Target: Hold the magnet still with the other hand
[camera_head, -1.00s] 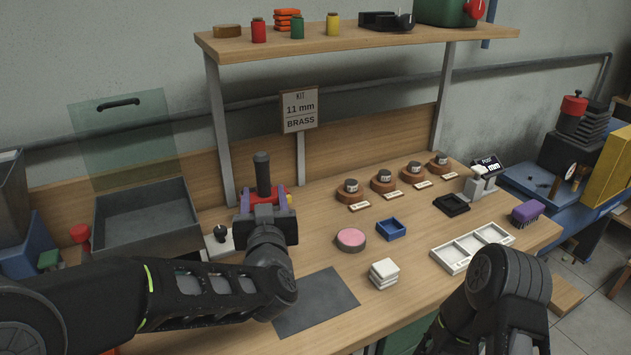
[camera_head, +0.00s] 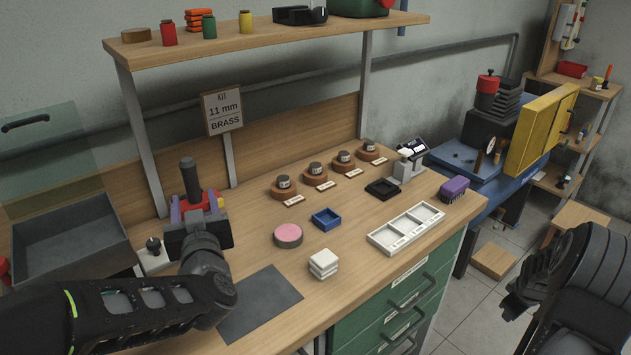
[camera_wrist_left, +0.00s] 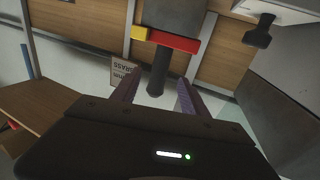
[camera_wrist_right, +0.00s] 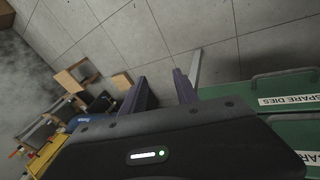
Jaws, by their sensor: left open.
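An upright dark handle (camera_head: 188,178) with a red and yellow bar at its base stands at the back left of the bench; I cannot tell for sure whether this is the magnet. My left gripper (camera_head: 195,207) is open in front of it, its purple fingers on either side of the handle's line. In the left wrist view, the dark handle (camera_wrist_left: 157,75) shows between the spread fingers, with a gap on each side. In the right wrist view, my right gripper (camera_wrist_right: 160,76) is open and empty, facing the floor beside the green drawers.
A grey mat (camera_head: 262,303), white blocks (camera_head: 323,263), a pink disc (camera_head: 288,235), a blue tray (camera_head: 326,218) and a white compartment tray (camera_head: 407,229) lie on the bench. A grey bin (camera_head: 72,238) stands left. A shelf (camera_head: 270,38) hangs above the back.

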